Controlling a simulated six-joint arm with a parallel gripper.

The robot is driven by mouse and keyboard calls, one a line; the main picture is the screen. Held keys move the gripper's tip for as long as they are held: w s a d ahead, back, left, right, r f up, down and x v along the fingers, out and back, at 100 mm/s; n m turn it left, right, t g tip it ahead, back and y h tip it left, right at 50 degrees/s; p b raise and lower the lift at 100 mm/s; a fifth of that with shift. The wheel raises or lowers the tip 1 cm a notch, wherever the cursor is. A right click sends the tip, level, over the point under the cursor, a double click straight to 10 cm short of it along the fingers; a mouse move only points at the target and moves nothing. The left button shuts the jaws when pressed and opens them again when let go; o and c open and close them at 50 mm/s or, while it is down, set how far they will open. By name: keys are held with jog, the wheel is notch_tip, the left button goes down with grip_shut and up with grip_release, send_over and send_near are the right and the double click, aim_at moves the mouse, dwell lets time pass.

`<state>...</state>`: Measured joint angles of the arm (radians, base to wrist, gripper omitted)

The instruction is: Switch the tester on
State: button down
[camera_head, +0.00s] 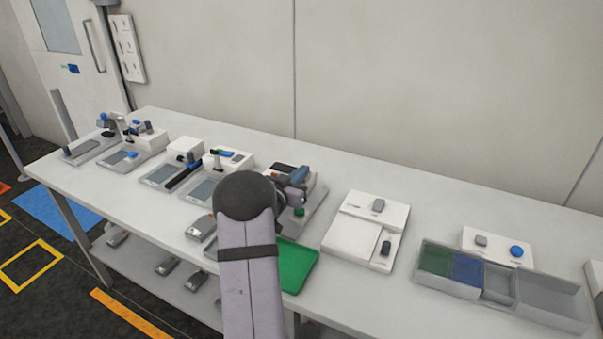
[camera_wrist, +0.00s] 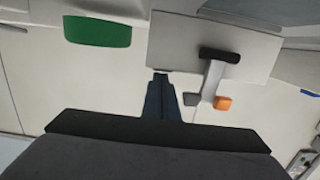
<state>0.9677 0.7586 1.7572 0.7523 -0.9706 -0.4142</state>
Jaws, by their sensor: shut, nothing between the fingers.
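Several bench devices stand on the table, and I cannot tell for certain which is the tester. My arm's end covers much of one device (camera_head: 317,194) in the head view; a green round part (camera_head: 298,211) shows beside it. In the wrist view, my gripper (camera_wrist: 160,78) is shut and empty, its fingertips at the lower edge of a white panel (camera_wrist: 175,40). Right of the fingers is a light lever with a black grip (camera_wrist: 219,55), with a small orange part (camera_wrist: 223,103) and a grey part (camera_wrist: 193,99) near its lower end. I cannot tell whether the fingertips touch anything.
A green tray (camera_head: 298,266) lies beside my arm. A white device (camera_head: 353,238) and a compartment tray (camera_head: 550,299) stand to the right. More devices (camera_head: 158,174) stand on the left. A wall runs behind the table; bare tabletop (camera_head: 365,310) lies in front.

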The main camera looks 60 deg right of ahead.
jog(key=shift+r+p, duration=0.15)
jog(key=shift+p, duration=0.4)
jog(key=shift+d+y+p, duration=0.15)
jog(key=shift+y+p, duration=0.25)
jog(key=shift+p, duration=0.15)
jog(key=shift+f, duration=0.3)
jog(key=shift+r, duration=0.1)
jog(key=shift+r+p, duration=0.3)
jog(key=shift+r, duration=0.3)
jog(key=r+p, duration=0.3)
jog(key=shift+d+r, duration=0.25)
jog(key=shift+d, duration=0.05)
jog(key=a+r+b, duration=0.2)
jog(key=a, duration=0.7)
jog(key=shift+a+r, duration=0.2)
jog(key=shift+r, duration=0.2)
